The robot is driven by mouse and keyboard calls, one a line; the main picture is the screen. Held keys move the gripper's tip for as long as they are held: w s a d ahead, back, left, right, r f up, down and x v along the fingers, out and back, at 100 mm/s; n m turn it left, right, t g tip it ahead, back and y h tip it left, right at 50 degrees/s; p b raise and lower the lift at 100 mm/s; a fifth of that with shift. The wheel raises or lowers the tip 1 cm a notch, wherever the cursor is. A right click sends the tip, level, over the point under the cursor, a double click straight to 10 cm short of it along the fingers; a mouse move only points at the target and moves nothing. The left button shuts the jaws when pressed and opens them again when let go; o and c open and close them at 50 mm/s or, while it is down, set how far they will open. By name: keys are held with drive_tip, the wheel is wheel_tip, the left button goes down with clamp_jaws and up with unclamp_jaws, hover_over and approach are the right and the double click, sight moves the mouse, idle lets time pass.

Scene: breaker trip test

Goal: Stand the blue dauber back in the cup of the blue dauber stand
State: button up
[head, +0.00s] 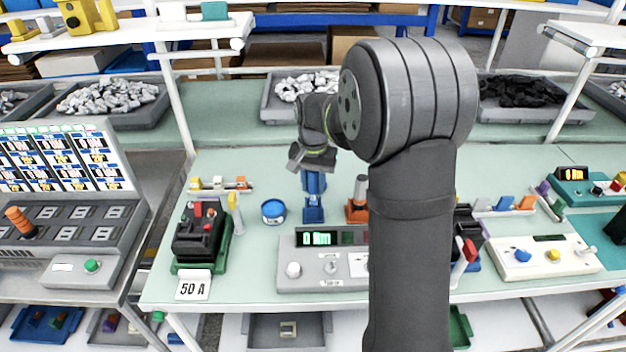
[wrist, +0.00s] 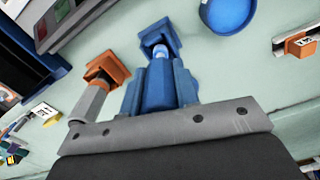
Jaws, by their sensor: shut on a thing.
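My gripper (head: 312,160) points down over the bench and is shut on the blue dauber (head: 315,184). The blue dauber stand (head: 313,214) is directly below it on the bench. In the wrist view the dauber (wrist: 160,88) extends from the jaws, and its pale blue tip lines up with the cup of the blue stand (wrist: 157,33). The tip is at or very near the cup; I cannot tell if it is inside or just above. The dauber looks about upright in the head view.
An orange dauber in its stand (head: 357,202) is close on the right, also in the wrist view (wrist: 98,85). A round blue pot (head: 273,211) is to the left. A grey tester (head: 325,268) lies in front. A black breaker (head: 200,235) stands further left.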

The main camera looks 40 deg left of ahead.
sight(313, 192)
drive_tip(key=shift+f, duration=1.95)
drive_tip(key=o, duration=1)
drive_tip(key=shift+o, duration=0.2)
wheel_tip(313, 192, up, 18)
drive_tip(key=shift+f, duration=0.25)
drive_tip(key=shift+f, duration=0.1)
wheel_tip(313, 192, down, 17)
drive_tip(key=shift+f, duration=0.1)
